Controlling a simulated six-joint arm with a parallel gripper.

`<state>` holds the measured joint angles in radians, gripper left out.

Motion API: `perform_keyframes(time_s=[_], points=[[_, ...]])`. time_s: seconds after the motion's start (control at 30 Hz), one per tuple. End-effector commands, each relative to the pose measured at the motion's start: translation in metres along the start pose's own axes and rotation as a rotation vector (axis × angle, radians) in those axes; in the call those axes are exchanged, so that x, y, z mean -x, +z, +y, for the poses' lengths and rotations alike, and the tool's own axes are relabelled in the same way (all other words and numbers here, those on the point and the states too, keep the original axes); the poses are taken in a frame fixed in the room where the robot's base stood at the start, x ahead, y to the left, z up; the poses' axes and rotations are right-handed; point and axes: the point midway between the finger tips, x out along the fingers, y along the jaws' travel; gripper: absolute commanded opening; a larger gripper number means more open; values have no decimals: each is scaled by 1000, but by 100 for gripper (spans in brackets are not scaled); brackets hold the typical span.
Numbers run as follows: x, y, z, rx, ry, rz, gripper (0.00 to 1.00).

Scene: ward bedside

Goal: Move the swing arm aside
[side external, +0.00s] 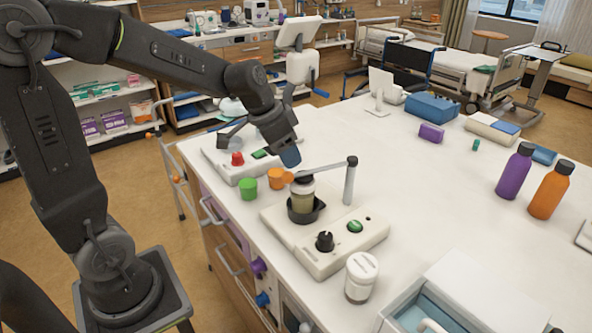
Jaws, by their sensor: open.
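The swing arm (325,168) is a thin grey bar on an upright metal post (349,185). It reaches left from the post, and its end is over a capped jar (302,198). The jar stands upright in a black round holder (303,214) on a pale device base (325,252) with a black knob (324,241) and a green button (355,226). My gripper (289,157) points down, just above and left of the bar's end in the picture. It is open with nothing seen in it; its fingers are small and partly hidden. I cannot tell whether it touches the bar.
Green (248,188) and orange (276,178) cups stand left of the device. A second device with a red knob (237,158) is behind them. Purple (515,170) and orange (550,189) bottles are far right. The tabletop right of the post is clear.

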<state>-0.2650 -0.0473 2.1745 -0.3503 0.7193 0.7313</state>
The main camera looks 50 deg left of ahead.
Motion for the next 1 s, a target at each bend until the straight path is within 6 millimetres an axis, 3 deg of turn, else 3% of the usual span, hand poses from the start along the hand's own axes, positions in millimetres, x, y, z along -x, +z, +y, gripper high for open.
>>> perform_keyframes(time_s=[0.1,0.3,0.73,1.0], points=[[-24,1,1,0,3,-5,53],[-50,0,0,1,1,-2,53],[-58,0,0,0,-1,0,53],[-58,0,0,0,-1,0,27]])
